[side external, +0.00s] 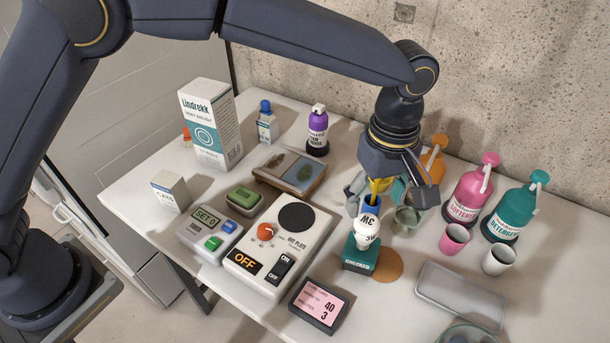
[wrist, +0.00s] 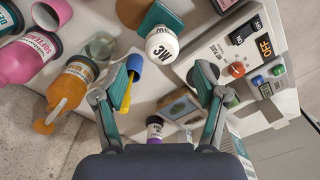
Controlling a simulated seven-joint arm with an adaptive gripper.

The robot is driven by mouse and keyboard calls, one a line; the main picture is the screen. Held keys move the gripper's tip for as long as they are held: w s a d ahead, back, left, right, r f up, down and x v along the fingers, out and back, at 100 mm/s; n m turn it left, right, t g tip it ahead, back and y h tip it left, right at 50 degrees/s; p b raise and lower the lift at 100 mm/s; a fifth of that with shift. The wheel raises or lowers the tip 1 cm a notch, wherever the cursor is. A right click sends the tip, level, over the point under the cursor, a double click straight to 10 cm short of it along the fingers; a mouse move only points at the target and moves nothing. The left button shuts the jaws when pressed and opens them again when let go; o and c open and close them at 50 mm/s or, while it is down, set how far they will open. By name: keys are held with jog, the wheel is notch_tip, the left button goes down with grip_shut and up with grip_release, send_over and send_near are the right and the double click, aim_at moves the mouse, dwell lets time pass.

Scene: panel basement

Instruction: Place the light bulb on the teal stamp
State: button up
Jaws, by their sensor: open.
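The light bulb (side external: 367,236) is white, marked 3W, and appears upright over the top of the teal stamp (side external: 358,260), which is labelled CHECKED. Their contact is not clear. In the wrist view the bulb (wrist: 162,46) overlaps the teal stamp (wrist: 161,17), ahead of my fingertips. My gripper (side external: 378,193) is above and behind the bulb in the side view. Its fingers are spread wide in the wrist view (wrist: 163,84), with nothing held between them.
A blue cup (wrist: 135,62) with a yellow stick is close to the left finger in the wrist view. A hot plate (side external: 278,245) stands left of the stamp. Pink (side external: 466,195) and teal (side external: 513,213) bottles stand right. A grey tray (side external: 460,296) lies at the front right.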

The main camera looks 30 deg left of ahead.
jog(key=s+a+r+m+t, duration=0.2)
jog(key=a+r+m, duration=0.2)
jog(key=a+r, duration=1.25)
jog(key=s+a+f+m+t, duration=0.1)
jog(key=s+a+f+m, duration=0.1)
jog(key=s+a, duration=0.6)
jog(key=s+a+f+m+t, duration=0.2)
jog(key=s+a+m, duration=0.2)
jog(key=s+a, duration=0.4)
jog(key=shift+s+a+t, duration=0.2)
jog(key=shift+a+t, duration=0.1)
jog(key=shift+a, duration=0.95)
